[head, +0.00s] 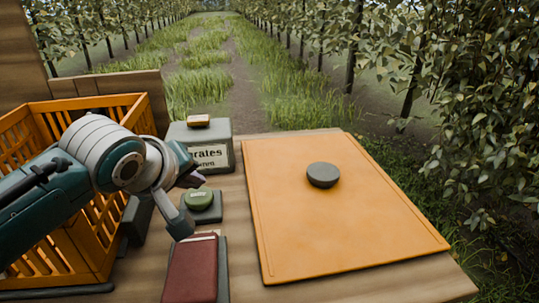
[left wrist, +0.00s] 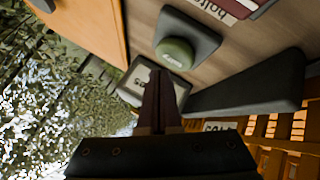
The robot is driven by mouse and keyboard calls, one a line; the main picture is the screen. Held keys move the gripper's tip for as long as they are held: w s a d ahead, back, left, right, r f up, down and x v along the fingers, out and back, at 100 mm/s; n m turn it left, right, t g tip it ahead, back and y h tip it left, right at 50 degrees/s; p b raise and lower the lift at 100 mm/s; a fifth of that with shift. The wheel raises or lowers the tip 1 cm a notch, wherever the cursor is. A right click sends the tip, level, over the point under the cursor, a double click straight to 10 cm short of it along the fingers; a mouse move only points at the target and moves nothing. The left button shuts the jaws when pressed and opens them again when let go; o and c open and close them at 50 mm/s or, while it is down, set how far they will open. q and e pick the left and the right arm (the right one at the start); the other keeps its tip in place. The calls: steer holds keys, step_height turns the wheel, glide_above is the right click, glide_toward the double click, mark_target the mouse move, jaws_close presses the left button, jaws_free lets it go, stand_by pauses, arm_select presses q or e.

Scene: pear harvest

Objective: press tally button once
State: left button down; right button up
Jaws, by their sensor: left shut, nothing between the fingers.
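A grey box (head: 217,150) with a label that partly reads "rates" stands at the back of the bench, with a small tan button-like block (head: 198,120) on top. In front of it, a round green button (head: 199,198) sits on a dark base (head: 213,213); its lettering is too small to read. The button also shows in the left wrist view (left wrist: 175,53), on its dark base (left wrist: 203,32). My left gripper (head: 193,178) is shut and empty. It is above the bench near the green button and the box, apart from the button. My right gripper is out of view.
An orange slatted crate (head: 88,262) stands at the left under my left arm. A dark red book-like object (head: 192,268) lies in front of the green button. An orange board (head: 320,235) with a dark round disc (head: 322,175) covers the right.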

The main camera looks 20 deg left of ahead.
mark_target(197, 200)
arm_select(q)
steer(key=shift+f, duration=0.15)
steer(key=shift+f, duration=0.25)
stand_by(0.5)
steer(key=shift+f+b, duration=0.5)
steer(key=shift+f, duration=0.2)
stand_by(0.4)
steer(key=shift+r, duration=0.1)
steer(key=shift+r+p, duration=1)
steer(key=shift+p, duration=0.25)
step_height(197, 200, up, 5)
steer(key=p, duration=0.5)
steer(key=shift+r+p, duration=0.1)
steer(key=shift+p, duration=0.25)
